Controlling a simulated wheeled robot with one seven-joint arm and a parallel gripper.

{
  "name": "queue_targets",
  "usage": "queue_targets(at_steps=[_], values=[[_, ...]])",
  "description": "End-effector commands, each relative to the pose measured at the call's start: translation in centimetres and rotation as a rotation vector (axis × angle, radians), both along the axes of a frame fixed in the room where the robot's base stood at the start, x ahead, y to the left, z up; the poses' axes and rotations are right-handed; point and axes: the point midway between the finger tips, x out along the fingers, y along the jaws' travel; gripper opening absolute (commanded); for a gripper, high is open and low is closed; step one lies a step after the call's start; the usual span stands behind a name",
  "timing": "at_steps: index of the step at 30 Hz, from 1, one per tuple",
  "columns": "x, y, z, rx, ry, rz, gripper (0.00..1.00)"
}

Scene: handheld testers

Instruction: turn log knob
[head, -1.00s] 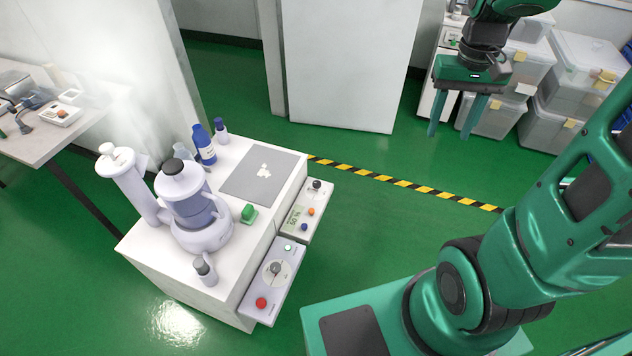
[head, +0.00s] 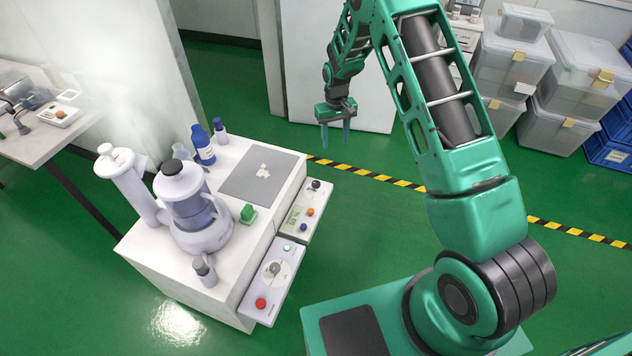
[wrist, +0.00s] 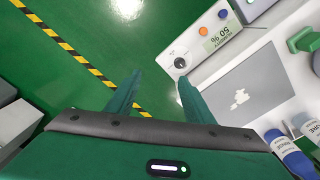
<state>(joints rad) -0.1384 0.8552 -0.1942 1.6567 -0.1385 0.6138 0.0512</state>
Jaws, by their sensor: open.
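A slim white panel (head: 297,222) on the side of the white cabinet carries a small display, a black knob (head: 316,184), an orange button (head: 310,212) and a blue button (head: 304,227). The wrist view shows its display reading 50 % and the knob (wrist: 180,62) just beyond my right finger. A second panel holds a grey dial knob (head: 274,269) with a red button (head: 261,303). I cannot read a log label on either knob. My gripper (head: 336,143) is open and empty, hanging above the floor behind the black knob; in the wrist view its fingers (wrist: 157,82) point towards the panel side.
The cabinet top (head: 245,147) bears a grey mat (head: 255,185), a green block (head: 248,213), bottles and a purple-white humidifier-like vessel (head: 195,200) giving off mist. Clear storage boxes (head: 570,75) stand back right. Green floor with a striped tape (head: 375,178) is free around the panels.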

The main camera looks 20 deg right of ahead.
Motion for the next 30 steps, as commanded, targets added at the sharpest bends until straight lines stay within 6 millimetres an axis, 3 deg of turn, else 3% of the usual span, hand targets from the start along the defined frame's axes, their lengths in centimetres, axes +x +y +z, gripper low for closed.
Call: queue_targets(at_steps=[1, 3, 9, 17, 30], values=[[0.6, 1.2, -2.6, 0.004, 0.008, 0.024, 0.48], [1.2, 2.6, -5.3, 0.011, 0.009, 0.051, 0.48], [2.1, 5.4, -10.6, 0.027, 0.011, 0.102, 0.48], [2.3, 6.3, -13.1, 0.033, 0.010, 0.116, 0.48], [2.1, 6.2, -20.4, 0.032, 0.012, 0.117, 0.48]])
